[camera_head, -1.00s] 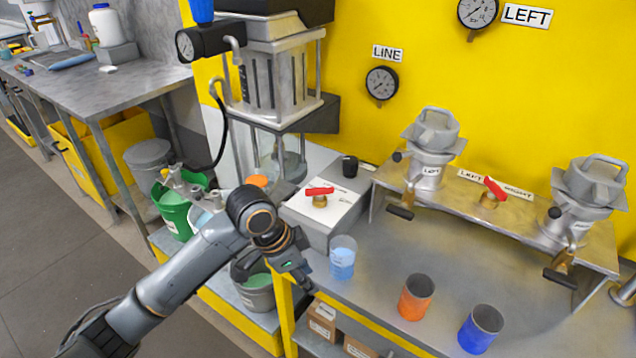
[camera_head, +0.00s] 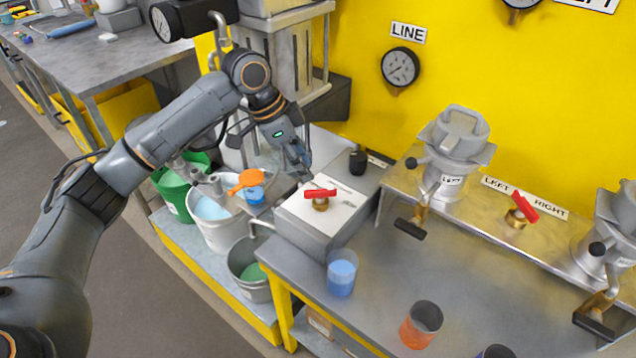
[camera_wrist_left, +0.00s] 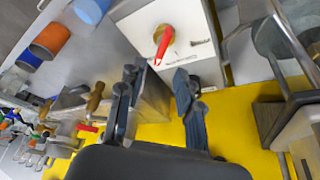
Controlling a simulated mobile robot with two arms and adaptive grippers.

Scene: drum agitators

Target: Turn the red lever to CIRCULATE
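A red lever (camera_head: 320,193) on a brass valve stem sits on the white-topped grey box (camera_head: 340,228). Its handle lies nearly level across the head view. Small print on the white plate is too small to read. My left gripper (camera_head: 303,164) is above the box's back-left part, up and left of the lever, not touching it. In the left wrist view the gripper (camera_wrist_left: 157,74) has its two fingers apart with nothing between them. The red lever (camera_wrist_left: 163,46) shows just beyond the fingertips there. My right gripper is not in view.
A second red lever (camera_head: 525,206) stands on the metal shelf by a LEFT/RIGHT label. A black knob (camera_head: 357,161) is behind the box. A blue cup (camera_head: 341,272) stands close in front, an orange cup (camera_head: 421,324) further right. Buckets (camera_head: 215,222) are at left.

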